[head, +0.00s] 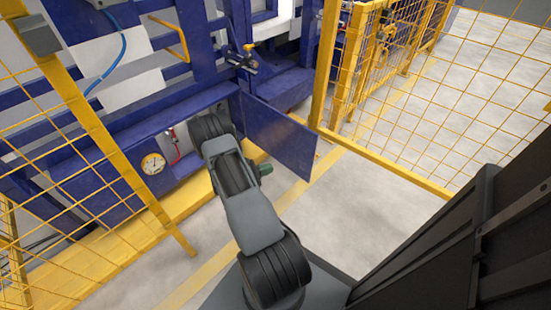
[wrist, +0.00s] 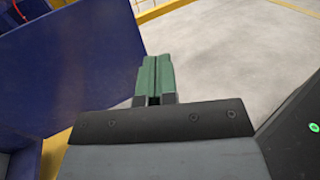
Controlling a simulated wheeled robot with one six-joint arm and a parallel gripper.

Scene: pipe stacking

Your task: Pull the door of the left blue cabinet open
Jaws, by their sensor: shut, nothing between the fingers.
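The left blue cabinet (head: 110,200) is low at the left in the head view, and its opening shows a round gauge and a red hose. Its blue door (head: 275,135) stands swung out from the cabinet, joined at its left edge in the picture. The door also fills the upper left of the wrist view (wrist: 70,75). My gripper (head: 266,169) shows as a small green tip below the door's lower edge in the head view. In the wrist view its green fingers (wrist: 155,75) are together and empty, to the right of the door. I cannot tell whether they touch it.
Yellow mesh fence panels stand at the left (head: 105,140) and right (head: 375,155). A yellow base edge (head: 125,250) runs along the floor before the cabinet. Grey floor (head: 345,225) is clear right of the door. My arm hides part of the cabinet front.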

